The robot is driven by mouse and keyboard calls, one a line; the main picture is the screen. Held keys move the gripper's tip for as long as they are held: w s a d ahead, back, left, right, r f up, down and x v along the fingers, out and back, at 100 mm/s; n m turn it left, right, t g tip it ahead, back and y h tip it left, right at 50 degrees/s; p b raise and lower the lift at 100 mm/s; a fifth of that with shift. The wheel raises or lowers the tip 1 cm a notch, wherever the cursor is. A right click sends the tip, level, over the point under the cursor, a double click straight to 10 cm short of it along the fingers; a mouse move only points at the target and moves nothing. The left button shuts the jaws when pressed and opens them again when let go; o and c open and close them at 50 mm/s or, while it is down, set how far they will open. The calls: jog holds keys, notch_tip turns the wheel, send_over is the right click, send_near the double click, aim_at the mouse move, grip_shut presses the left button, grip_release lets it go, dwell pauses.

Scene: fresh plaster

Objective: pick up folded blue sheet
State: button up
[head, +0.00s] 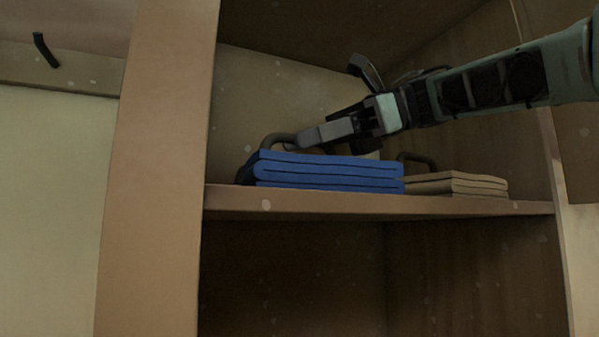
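The folded blue sheet (330,173) lies flat on the shelf in the head view, in several stacked layers. A dark loop like a handle (275,138) rises at its left top. My gripper (308,138) reaches in from the right, just above the top of the blue sheet. A fingertip is at or very close to the loop; I cannot tell if it touches. The fingers are seen from the side and overlap, so their opening is hidden. The blue sheet rests on the shelf.
A folded tan cloth (455,184) with a similar dark loop (418,160) lies right of the blue sheet. The wooden shelf (300,207) has an upright panel (158,150) on the left. The compartment below looks empty. A black hook (45,50) is at upper left.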

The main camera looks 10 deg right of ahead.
jog(key=shift+a+f, duration=0.15)
jog(key=shift+a, duration=0.2)
grip_shut()
dwell(1.2)
